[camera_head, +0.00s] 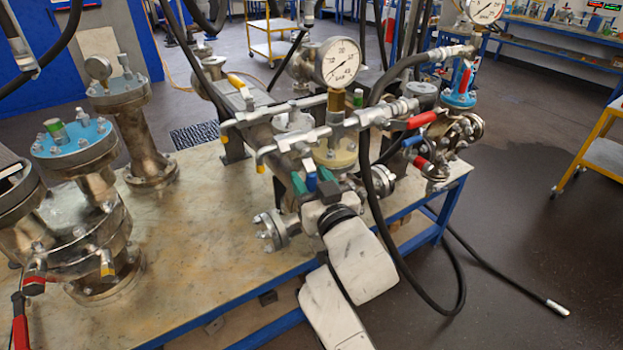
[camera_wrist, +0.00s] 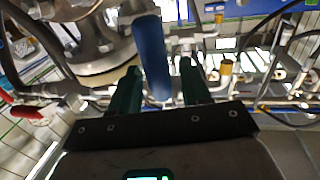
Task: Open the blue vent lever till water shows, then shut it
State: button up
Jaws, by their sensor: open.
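The blue vent lever (camera_wrist: 151,55) stands between the two green fingers of my gripper (camera_wrist: 158,85) in the wrist view, with a gap on each side. My gripper is open around the lever. The fingers and wrist hide part of the lever. I see no water at the lever.
A pressure gauge (camera_head: 340,62) stands above the assembly. A red lever (camera_head: 422,119) and another blue lever (camera_head: 412,141) are to the right. A black hose (camera_head: 372,210) hangs close beside my arm. The left tabletop (camera_head: 200,230) has free room.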

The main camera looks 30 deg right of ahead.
jog(key=shift+c, duration=0.2)
grip_shut()
